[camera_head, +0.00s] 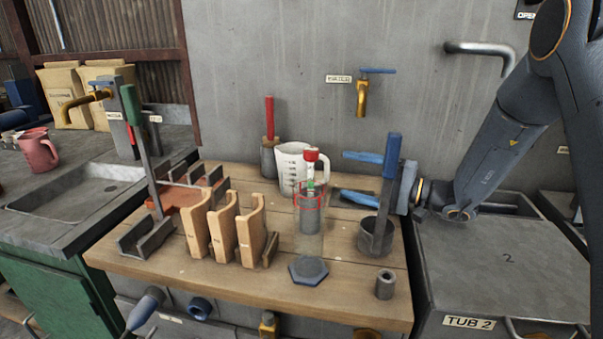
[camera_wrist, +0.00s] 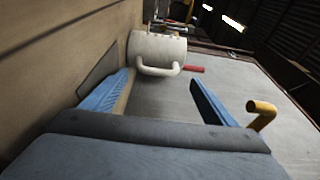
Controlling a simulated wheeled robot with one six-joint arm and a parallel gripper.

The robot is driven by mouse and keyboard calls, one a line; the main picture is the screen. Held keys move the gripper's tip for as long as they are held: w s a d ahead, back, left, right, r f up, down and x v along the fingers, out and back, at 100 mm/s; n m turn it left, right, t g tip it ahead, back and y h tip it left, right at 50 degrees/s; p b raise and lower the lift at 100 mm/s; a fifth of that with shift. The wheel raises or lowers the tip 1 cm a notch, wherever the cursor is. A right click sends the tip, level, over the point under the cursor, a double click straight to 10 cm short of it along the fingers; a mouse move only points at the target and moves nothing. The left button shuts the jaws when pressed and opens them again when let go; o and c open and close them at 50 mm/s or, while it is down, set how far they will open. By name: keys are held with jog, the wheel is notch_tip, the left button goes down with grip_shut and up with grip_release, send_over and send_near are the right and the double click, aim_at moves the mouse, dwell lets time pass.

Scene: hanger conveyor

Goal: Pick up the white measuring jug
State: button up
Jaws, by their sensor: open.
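The white measuring jug (camera_head: 288,166) stands upright at the back of the wooden bench in the head view, with dark scale marks on its side.
The clear cylinder (camera_head: 310,240) stands in front of the jug. A red-handled tool (camera_head: 269,120) stands to the jug's left. Wooden curved pieces (camera_head: 223,234) stand front left. A dark cup with a blue-handled tool (camera_head: 376,238) stands below my gripper. A brass tap (camera_head: 361,98) is on the wall.

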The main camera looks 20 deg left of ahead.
aim_at(327, 172)
jog(key=shift+a+f, duration=0.2)
jog(key=shift+f, duration=0.2)
jog(key=p+x, duration=0.1)
jog(key=x, duration=0.6)
jog(key=shift+a+r, duration=0.1)
jog(key=shift+a, duration=0.05)
jog(key=c, duration=1.3)
